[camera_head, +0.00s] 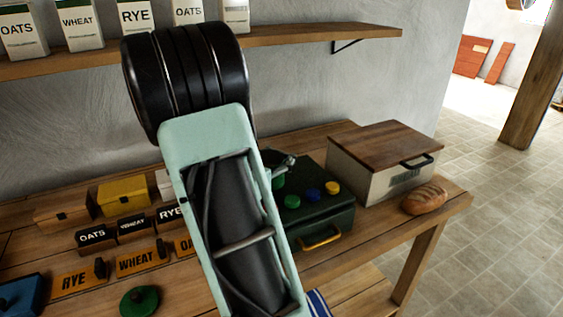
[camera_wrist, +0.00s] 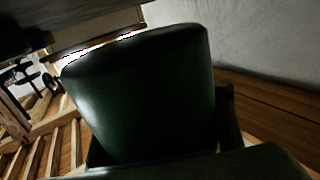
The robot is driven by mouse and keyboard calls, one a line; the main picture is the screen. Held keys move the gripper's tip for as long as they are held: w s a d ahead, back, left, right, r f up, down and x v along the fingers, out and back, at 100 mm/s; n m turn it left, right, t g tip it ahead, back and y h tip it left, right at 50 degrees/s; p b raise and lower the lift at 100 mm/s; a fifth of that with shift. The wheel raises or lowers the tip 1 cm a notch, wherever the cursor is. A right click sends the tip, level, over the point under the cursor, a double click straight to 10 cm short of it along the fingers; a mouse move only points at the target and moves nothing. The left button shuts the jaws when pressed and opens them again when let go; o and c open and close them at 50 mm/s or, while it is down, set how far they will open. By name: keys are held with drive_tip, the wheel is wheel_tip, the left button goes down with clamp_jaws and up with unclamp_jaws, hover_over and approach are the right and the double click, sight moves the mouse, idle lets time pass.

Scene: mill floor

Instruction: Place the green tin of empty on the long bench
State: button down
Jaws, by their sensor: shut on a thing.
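A dark green, smooth thing, which looks like the green tin (camera_wrist: 140,90), fills the middle of the wrist view very close up. My gripper (camera_wrist: 160,142) is shut on it, with a dark finger at its right side. In the head view my arm hides the held thing, and only a small dark part of the gripper (camera_head: 284,162) shows beside the arm. Its label is not visible. The long wooden bench (camera_head: 372,236) runs along the wall beneath my arm. I cannot tell how high the tin is above it.
On the bench stand a dark green case (camera_head: 325,218) with coloured knobs, a white box (camera_head: 375,180) with a wooden lid, a bread loaf (camera_head: 424,199), small labelled boxes (camera_head: 96,238), orange label plates (camera_head: 138,262) and a round green lid (camera_head: 140,301). A shelf (camera_head: 300,35) with grain packets hangs above.

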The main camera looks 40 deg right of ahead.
drive_tip(key=shift+f, duration=1.3)
drive_tip(key=shift+f+b, duration=0.15)
drive_tip(key=shift+b, duration=0.15)
drive_tip(key=c, duration=0.9)
unclamp_jaws()
drive_tip(key=shift+o, duration=0.2)
